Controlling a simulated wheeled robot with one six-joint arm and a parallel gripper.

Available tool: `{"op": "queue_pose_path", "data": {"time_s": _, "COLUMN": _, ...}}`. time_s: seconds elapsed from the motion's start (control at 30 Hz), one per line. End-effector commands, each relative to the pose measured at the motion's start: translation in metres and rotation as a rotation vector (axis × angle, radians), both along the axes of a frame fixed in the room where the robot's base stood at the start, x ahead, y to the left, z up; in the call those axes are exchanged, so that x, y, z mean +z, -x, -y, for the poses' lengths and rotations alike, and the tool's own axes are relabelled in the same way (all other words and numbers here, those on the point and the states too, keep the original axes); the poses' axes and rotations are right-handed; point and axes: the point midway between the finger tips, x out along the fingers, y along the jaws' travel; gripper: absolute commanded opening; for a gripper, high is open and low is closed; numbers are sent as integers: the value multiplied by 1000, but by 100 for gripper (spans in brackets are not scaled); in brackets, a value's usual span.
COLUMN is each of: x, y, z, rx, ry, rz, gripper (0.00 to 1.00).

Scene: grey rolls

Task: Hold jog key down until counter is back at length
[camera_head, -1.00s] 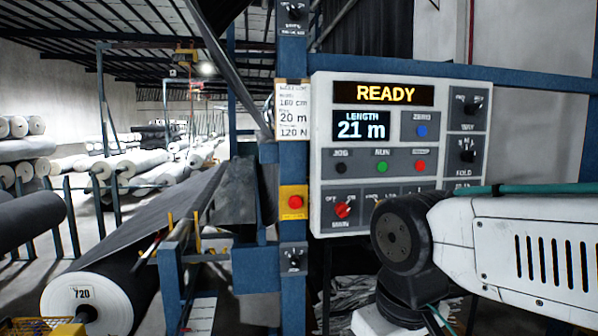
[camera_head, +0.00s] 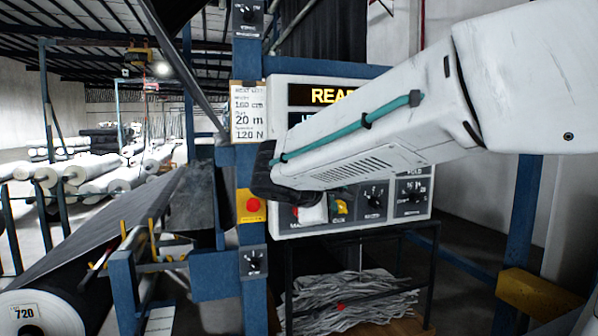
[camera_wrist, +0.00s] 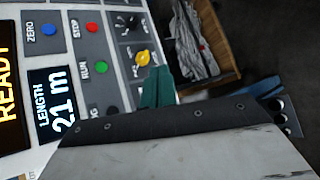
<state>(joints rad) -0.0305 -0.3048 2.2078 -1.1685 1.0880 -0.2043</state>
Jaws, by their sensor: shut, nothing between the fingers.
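The control panel (camera_head: 283,229) shows READY on its upper display, partly covered by my arm in the head view. In the wrist view the length counter (camera_wrist: 62,100) reads 21 m. The black jog key (camera_wrist: 113,111) shows at the edge of my gripper's dark body, its label partly cut off. The green run key (camera_wrist: 101,66) and red stop key (camera_wrist: 93,28) are clear in the wrist view. My gripper (camera_wrist: 157,86), with teal fingers, is shut and empty, over the panel near the yellow knob (camera_wrist: 142,58).
A paper card (camera_head: 249,112) left of the panel reads 20 m. A red button on a yellow plate (camera_head: 252,205) is on the blue post. Below the panel a dark rack holds shredded strips (camera_head: 350,303). A dark roll marked 720 (camera_head: 45,315) lies at lower left.

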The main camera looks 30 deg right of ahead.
Motion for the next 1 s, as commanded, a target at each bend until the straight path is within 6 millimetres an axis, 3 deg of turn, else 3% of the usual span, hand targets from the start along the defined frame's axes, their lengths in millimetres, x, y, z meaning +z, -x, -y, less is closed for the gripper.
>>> {"op": "queue_pose_path", "data": {"time_s": 0.03, "x": 11, "y": -22, "z": 3, "rx": 46, "ry": 82, "rz": -18, "gripper": 0}}
{"op": "queue_pose_path", "data": {"time_s": 0.1, "x": 25, "y": -45, "z": 5, "rx": 101, "ry": 181, "rz": -36, "gripper": 0}}
{"op": "queue_pose_path", "data": {"time_s": 0.23, "x": 42, "y": -72, "z": 5, "rx": 165, "ry": 297, "rz": -58, "gripper": 0}}
{"op": "queue_pose_path", "data": {"time_s": 0.77, "x": 47, "y": -84, "z": 7, "rx": 183, "ry": 335, "rz": -65, "gripper": 0}}
{"op": "queue_pose_path", "data": {"time_s": 1.0, "x": 47, "y": -110, "z": 14, "rx": 183, "ry": 334, "rz": -65, "gripper": 0}}
